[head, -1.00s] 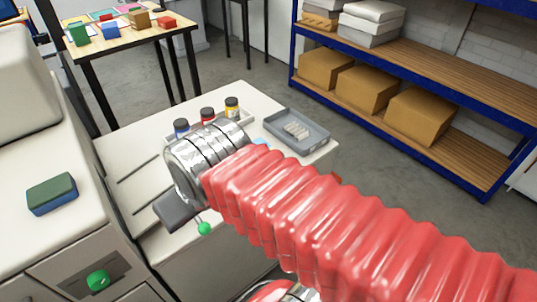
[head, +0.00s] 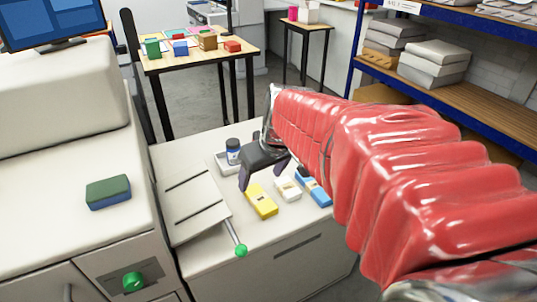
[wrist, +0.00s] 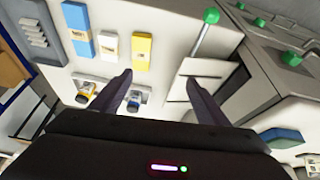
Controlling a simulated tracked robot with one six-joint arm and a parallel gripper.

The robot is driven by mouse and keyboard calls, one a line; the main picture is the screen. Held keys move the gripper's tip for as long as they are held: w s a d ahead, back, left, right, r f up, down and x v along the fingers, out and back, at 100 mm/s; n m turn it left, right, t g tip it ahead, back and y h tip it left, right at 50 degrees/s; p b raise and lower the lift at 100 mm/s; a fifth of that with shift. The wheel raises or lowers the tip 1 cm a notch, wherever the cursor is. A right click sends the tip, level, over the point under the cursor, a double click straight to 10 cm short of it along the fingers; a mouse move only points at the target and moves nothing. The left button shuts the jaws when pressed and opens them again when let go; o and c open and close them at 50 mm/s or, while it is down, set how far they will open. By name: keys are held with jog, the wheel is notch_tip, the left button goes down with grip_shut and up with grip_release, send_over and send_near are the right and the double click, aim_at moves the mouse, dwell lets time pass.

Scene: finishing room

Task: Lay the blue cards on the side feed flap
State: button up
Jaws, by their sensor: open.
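A blue pack of cards with a pale label (head: 313,187) lies on the white cabinet top, beside a white pack (head: 288,189) and a yellow pack (head: 262,201). The blue pack also shows upper left in the wrist view (wrist: 78,32). The side feed flap (head: 196,212), a pale plate with dark slots, lies left of the packs and also shows in the wrist view (wrist: 190,88). My gripper (head: 265,174) is open and empty above the cabinet, between flap and packs in the picture. Its two fingers stand wide apart in the wrist view (wrist: 157,78).
A rod with a green knob (head: 241,250) stands at the flap's near edge. A dark-capped bottle (head: 233,150) stands in a tray behind my gripper. A green and blue sponge (head: 108,191) lies on the machine at left. A grey tray (wrist: 37,38) shows in the wrist view.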

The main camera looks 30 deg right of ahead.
jog(key=d+f, duration=0.5)
jog(key=d, duration=0.8)
jog(key=w+d+f, duration=0.1)
jog(key=d+f, duration=0.4)
jog(key=d, duration=0.9)
jog(key=shift+w+f+m, duration=0.15)
jog(key=shift+f+m, duration=0.05)
jog(key=shift+m, duration=0.2)
jog(key=shift+a, duration=0.1)
jog(key=x, duration=0.8)
jog(key=shift+w+f, duration=0.1)
jog(key=shift+f, duration=0.15)
jog(key=shift+x, duration=2.65)
jog(key=shift+w, duration=0.15)
